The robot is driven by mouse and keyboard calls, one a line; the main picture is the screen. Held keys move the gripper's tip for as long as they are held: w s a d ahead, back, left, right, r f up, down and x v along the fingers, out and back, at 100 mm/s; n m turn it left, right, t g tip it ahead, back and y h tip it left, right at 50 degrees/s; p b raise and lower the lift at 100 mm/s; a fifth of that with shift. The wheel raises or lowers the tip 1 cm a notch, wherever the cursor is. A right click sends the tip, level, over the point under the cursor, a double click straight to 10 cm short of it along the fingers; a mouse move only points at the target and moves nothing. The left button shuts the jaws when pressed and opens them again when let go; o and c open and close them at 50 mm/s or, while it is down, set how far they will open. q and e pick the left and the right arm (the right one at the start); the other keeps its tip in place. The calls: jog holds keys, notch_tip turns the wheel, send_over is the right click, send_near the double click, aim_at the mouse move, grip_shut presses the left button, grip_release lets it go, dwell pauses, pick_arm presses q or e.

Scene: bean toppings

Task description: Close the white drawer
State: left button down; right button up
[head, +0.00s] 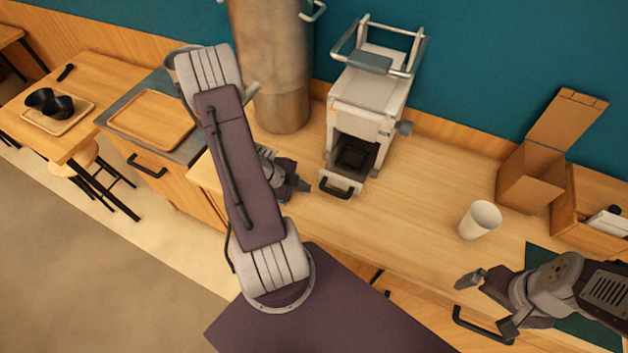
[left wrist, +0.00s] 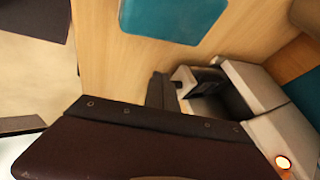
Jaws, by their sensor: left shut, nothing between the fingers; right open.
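The white machine (head: 372,100) stands on the counter near the wall. Its white drawer (head: 341,184) sticks out at the front, with a dark handle and a dark square inside the bay behind it. My left gripper (head: 300,186) is shut and empty, just left of the drawer front, with a small gap seeming to lie between them. In the left wrist view the machine (left wrist: 235,95) shows at the right, its dark bay partly hidden by a dark part of mine. My right gripper (head: 486,304) is open and empty over the counter's front edge, far from the drawer.
A white cup (head: 479,220) stands on the counter right of the machine. An open cardboard box (head: 530,180) and a wooden box (head: 590,215) are further right. A large metal cylinder (head: 275,70) stands left of the machine. Counter before the drawer is clear.

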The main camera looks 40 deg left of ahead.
pick_arm(q)
jog(key=shift+x, duration=1.2)
jog(key=w, duration=0.1)
jog(key=w+p, duration=0.1)
jog(key=w, duration=0.1)
jog(key=shift+a+r, duration=0.15)
jog(key=shift+a, duration=0.15)
jog(key=shift+w+a, duration=0.1)
jog(key=shift+w, duration=0.3)
